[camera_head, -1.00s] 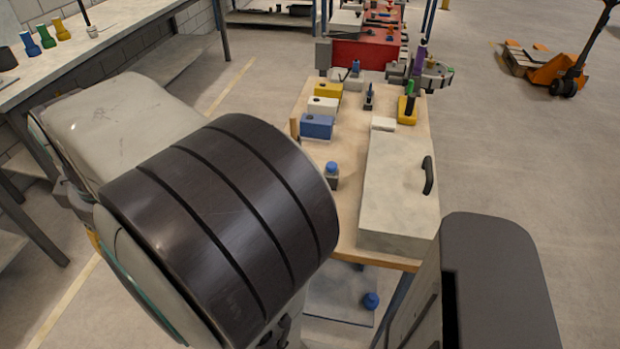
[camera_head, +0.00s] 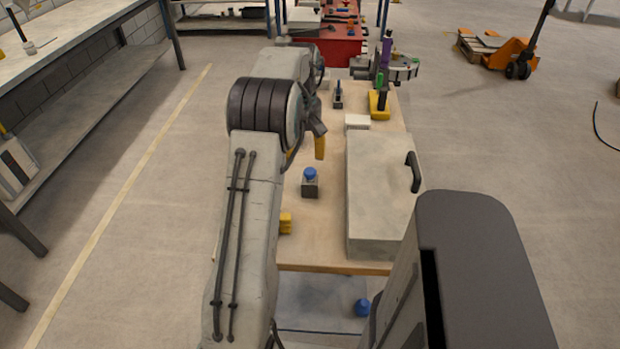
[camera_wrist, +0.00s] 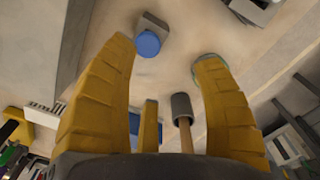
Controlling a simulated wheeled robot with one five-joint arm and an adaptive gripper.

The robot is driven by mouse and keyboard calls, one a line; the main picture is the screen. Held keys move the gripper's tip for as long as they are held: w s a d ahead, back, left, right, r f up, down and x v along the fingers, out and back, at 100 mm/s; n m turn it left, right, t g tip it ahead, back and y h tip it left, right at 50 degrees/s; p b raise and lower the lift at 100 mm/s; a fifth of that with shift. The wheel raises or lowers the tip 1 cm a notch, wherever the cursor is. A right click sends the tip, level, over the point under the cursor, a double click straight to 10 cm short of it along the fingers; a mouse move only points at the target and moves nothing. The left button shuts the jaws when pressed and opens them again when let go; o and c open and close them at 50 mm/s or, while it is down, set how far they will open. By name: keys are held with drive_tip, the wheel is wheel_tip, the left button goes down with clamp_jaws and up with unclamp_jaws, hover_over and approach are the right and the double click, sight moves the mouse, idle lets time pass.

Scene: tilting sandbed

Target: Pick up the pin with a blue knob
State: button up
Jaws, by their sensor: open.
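The pin's blue knob (camera_head: 310,173) sits on a small grey block on the wooden table, left of a large pale box. It also shows in the wrist view (camera_wrist: 148,44), beyond the fingertips and nearer the left one. The pin's shaft is hidden under the knob. My gripper (camera_wrist: 165,50) is open and empty, with its yellow fingers spread wide and apart from the knob. In the head view a yellow finger shows just beyond the knob; my arm hides much of the gripper. Another blue-knobbed item (camera_head: 362,307) lies low, below the table's front edge.
The large pale box (camera_head: 375,190) with a black handle fills the table's right side. A yellow block (camera_head: 379,106) with a green-topped item stands farther back. In the wrist view a wooden rod with a grey cap (camera_wrist: 181,106) shows between the fingers.

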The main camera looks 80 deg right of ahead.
sight(310, 170)
drive_tip(key=shift+s+d+f, duration=0.15)
drive_tip(key=shift+s+f, duration=0.55)
drive_tip(key=shift+f, duration=0.15)
drive_tip(key=shift+s+f+b, duration=0.2)
drive_tip(key=shift+f+b, duration=0.1)
drive_tip(key=shift+f, duration=2.8)
clamp_jaws()
